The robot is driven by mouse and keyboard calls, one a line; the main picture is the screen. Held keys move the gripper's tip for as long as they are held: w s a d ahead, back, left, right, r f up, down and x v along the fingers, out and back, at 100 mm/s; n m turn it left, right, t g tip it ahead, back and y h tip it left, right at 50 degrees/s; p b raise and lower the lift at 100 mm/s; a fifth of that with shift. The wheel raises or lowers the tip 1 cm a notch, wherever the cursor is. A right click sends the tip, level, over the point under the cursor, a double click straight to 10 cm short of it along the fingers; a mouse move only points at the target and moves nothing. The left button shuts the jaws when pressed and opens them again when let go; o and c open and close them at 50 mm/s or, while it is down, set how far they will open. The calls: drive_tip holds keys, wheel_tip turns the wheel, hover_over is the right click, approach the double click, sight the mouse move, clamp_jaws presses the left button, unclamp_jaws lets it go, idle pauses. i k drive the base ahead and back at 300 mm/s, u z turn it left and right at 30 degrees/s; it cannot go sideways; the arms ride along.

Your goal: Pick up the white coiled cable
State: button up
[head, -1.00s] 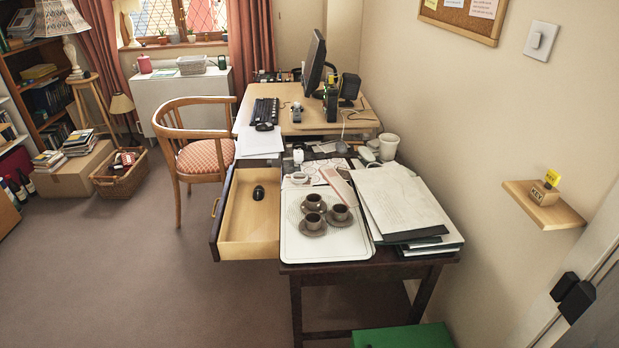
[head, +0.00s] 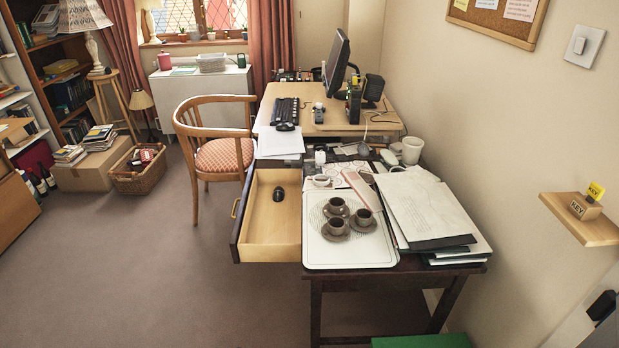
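I cannot make out the white coiled cable for certain. A thin white cord (head: 367,124) shows at the near right corner of the computer desk, too small to tell if it is coiled. A small white round item (head: 321,181) lies behind the tray on the dark table, and I cannot tell whether it is a cup or a coil. My gripper is not in view.
The dark table (head: 408,271) holds a white tray (head: 318,252) with brown cups, and stacked papers (head: 425,205). An open drawer (head: 272,240) juts left, with a black mouse (head: 279,194) inside. A chair (head: 222,155) stands beyond.

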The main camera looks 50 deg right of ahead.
sight(328, 177)
drive_tip(key=i, duration=1.5)
drive_tip(key=z, duration=0.05)
